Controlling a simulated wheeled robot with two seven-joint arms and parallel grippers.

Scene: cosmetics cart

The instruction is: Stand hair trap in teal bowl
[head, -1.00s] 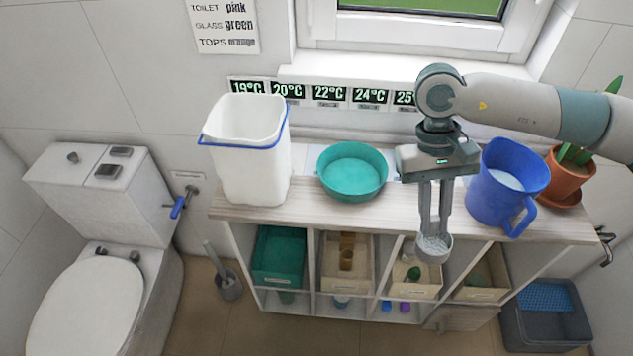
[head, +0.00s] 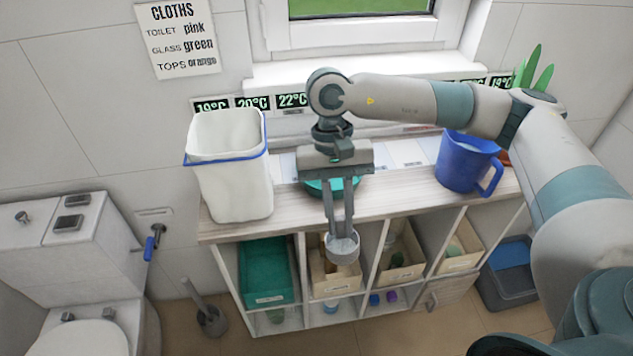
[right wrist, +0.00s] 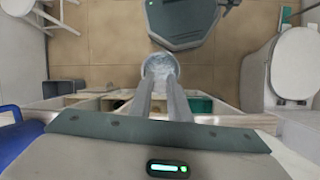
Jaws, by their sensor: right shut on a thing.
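The hair trap (head: 342,247) is a small grey cup with pale, speckled contents. My right gripper (head: 342,232) points down and is shut on it, in front of the shelf unit's front edge. The hair trap also shows between the fingertips in the right wrist view (right wrist: 160,68). The teal bowl (head: 318,188) stands on the cart top behind my right gripper, which hides most of it. The gripper and hair trap are apart from the bowl. My left gripper is not in view.
A white bin with a blue rim (head: 232,180) stands left of the bowl. A blue jug (head: 466,165) stands to the right. The wooden top (head: 400,195) is clear between bowl and jug. Cubbies below hold several bins. A toilet (head: 75,240) is at left.

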